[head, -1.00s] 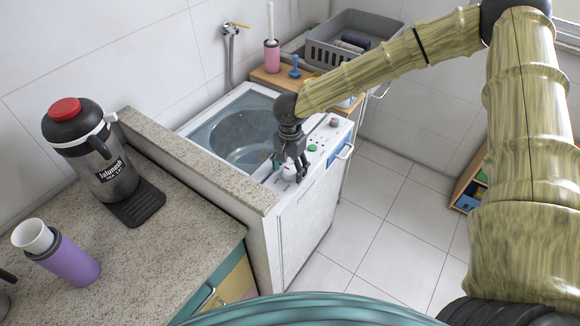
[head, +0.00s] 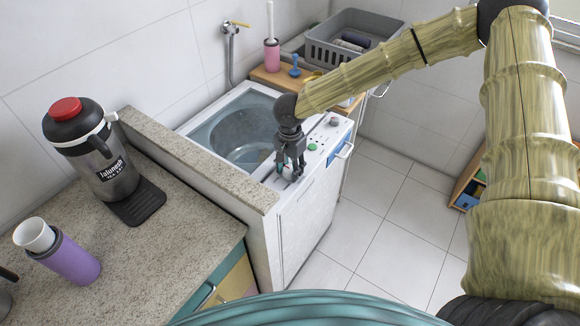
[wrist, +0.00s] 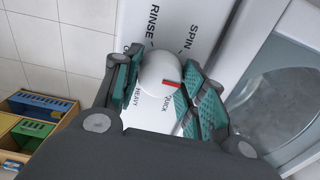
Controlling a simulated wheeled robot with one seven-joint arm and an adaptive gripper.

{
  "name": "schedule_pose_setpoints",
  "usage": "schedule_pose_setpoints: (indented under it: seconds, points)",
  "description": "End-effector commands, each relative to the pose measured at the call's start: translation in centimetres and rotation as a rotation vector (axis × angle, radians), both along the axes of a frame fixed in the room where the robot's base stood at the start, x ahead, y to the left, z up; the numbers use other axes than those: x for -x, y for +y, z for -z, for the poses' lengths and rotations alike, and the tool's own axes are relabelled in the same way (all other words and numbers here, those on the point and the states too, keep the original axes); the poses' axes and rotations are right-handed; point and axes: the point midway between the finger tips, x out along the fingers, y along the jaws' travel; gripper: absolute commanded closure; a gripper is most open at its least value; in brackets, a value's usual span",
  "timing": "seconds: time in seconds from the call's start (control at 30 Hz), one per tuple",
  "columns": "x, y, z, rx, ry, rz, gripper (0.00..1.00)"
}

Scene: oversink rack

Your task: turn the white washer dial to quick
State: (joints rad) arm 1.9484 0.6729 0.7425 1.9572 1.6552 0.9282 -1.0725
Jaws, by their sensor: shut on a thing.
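The white washer dial (wrist: 158,70) sits on the washer's white panel (wrist: 182,25), with a red mark at its lower right. The mark is close to the word QUICK; whether it lines up exactly I cannot tell. HEAVY, RINSE and SPIN are also printed around the dial. My gripper (wrist: 162,88) is shut on the dial, with one teal-padded finger on each side. In the head view my gripper (head: 290,172) points down at the near end of the washer (head: 308,205) panel, and its fingers largely hide the dial.
A green knob (head: 312,147) and a grey-brown knob (head: 334,121) stand farther along the panel. The open tub (head: 240,135) lies left of my gripper. A stone ledge (head: 190,160) borders the washer.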

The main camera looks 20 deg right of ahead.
Motion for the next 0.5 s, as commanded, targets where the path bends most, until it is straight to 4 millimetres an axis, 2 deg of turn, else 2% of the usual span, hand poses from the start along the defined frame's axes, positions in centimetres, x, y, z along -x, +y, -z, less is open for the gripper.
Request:
schedule_pose_setpoints:
  seconds: [0.27, 0.5]
  points:
    - [0.00, -0.01, -0.31, 0.001, 0.001, 0.154, 0.82]
    - [0.03, -0.01, -0.27, 0.002, 0.001, 0.372, 0.82]
